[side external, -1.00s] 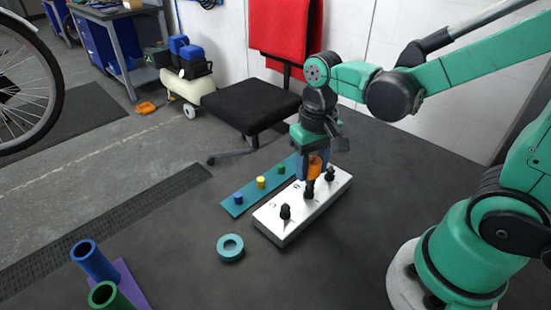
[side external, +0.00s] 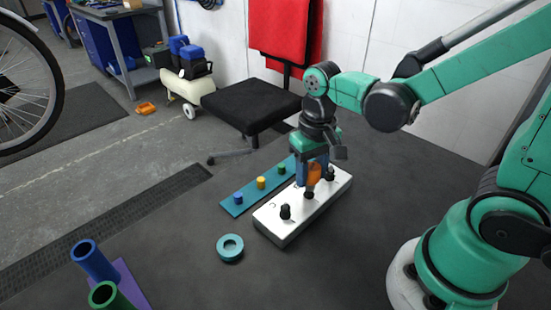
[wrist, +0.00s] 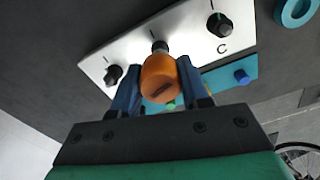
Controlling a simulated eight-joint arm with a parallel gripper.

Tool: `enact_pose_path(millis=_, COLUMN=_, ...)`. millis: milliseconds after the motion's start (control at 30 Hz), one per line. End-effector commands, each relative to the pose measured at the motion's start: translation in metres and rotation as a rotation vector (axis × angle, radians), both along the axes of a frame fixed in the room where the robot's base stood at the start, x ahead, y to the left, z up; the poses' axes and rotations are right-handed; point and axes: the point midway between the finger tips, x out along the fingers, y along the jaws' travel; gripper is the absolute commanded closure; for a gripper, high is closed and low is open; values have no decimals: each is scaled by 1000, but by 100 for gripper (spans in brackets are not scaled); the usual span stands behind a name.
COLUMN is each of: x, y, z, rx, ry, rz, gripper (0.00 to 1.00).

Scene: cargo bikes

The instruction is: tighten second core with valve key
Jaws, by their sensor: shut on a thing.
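A white block (side external: 275,222) with several black valve cores lies on the dark mat. The front core (side external: 285,212), the middle core (side external: 309,192) and the far core (side external: 330,176) stand in a row along it. My gripper (side external: 312,172) is above the middle core, with blue fingers shut on the orange valve key (side external: 315,174). The key is upright, its lower end at the middle core; I cannot tell how far it is seated. In the wrist view the orange key (wrist: 160,80) sits between both fingers, partly covering the middle core (wrist: 160,46).
A teal strip (side external: 233,208) with blue, yellow and green caps lies behind the block. A teal ring (side external: 230,248) lies at its front left. Blue (side external: 95,262) and green (side external: 107,296) tubes stand on a purple base. A black chair (side external: 250,105) stands behind.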

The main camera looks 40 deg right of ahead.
Motion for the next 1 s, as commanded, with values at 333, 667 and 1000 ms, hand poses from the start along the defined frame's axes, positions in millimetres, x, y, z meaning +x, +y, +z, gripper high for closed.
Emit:
enact_pose_path(millis=333, x=0, y=0, z=0, rx=0, ry=0, rz=0, gripper=100)
enact_pose_path(millis=667, x=0, y=0, z=-1, rx=0, ry=0, rz=0, gripper=100)
enact_pose_path(millis=1000, x=0, y=0, z=-6, rx=0, ry=0, rz=0, gripper=100)
